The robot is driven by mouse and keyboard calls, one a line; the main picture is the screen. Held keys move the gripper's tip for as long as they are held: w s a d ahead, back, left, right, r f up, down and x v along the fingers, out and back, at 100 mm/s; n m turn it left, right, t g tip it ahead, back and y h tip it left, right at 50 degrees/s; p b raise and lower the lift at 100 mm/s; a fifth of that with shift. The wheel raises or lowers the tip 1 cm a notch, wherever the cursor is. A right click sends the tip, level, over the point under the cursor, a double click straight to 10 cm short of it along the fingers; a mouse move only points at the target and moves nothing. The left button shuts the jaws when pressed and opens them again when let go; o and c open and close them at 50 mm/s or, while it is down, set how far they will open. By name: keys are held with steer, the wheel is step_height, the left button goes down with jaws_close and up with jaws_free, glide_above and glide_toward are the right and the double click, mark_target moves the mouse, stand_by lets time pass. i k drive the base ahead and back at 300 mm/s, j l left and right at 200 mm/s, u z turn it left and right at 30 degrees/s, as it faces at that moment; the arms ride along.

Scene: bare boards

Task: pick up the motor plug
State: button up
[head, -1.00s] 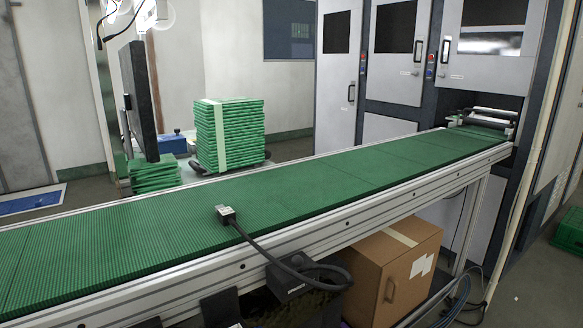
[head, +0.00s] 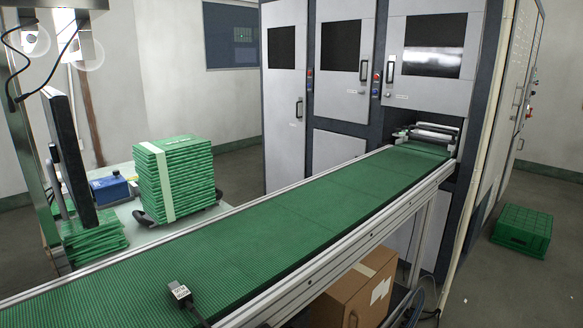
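The motor plug (head: 181,292) is a small dark connector with a pale label, in the head view at the bottom, left of centre. It lies on the green conveyor belt (head: 290,215) close to the belt's near rail. A dark cable runs from it down and to the right, out of the bottom of the picture. My gripper does not show in the head view.
A cardboard box (head: 352,292) stands under the conveyor. Grey cabinets (head: 335,90) stand at its far end. A stack of green boards (head: 178,178) stands behind the belt, and a green crate (head: 522,229) lies on the floor at right. The belt beyond the plug is clear.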

mark_target(182, 297)
steer(key=k+j+z, duration=0.1)
steer(key=k, duration=0.3)
steer(key=k+j+z, duration=0.15)
steer(key=k+j, duration=0.15)
steer(key=i+j, duration=0.2)
steer(key=i, duration=0.2)
steer(key=i+j, duration=0.15)
steer(key=i, duration=0.3)
